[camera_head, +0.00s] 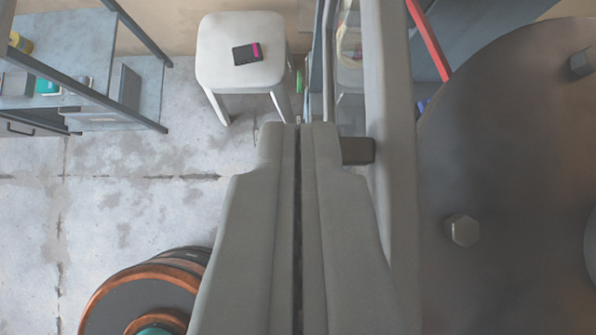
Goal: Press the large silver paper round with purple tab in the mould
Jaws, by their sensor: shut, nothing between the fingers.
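My gripper (298,130) is in the middle of the camera_head view, its two grey fingers shut together with only a thin dark seam between them. Close on the right is a large dark metal disc (500,180) with hex bolts (462,230), which looks like part of the press. A grey upright bar (392,130) runs between my gripper and the disc. A short dark stub (358,151) sticks out from beside the right finger; whether they touch I cannot tell. I see no silver paper round, purple tab or mould.
A white stool (215,55) with a black and pink device (247,53) stands at the back. A grey shelf unit (75,50) is at the upper left. A round brown-rimmed object (110,285) stands at the lower left. A red bar (428,40) slants at the top right.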

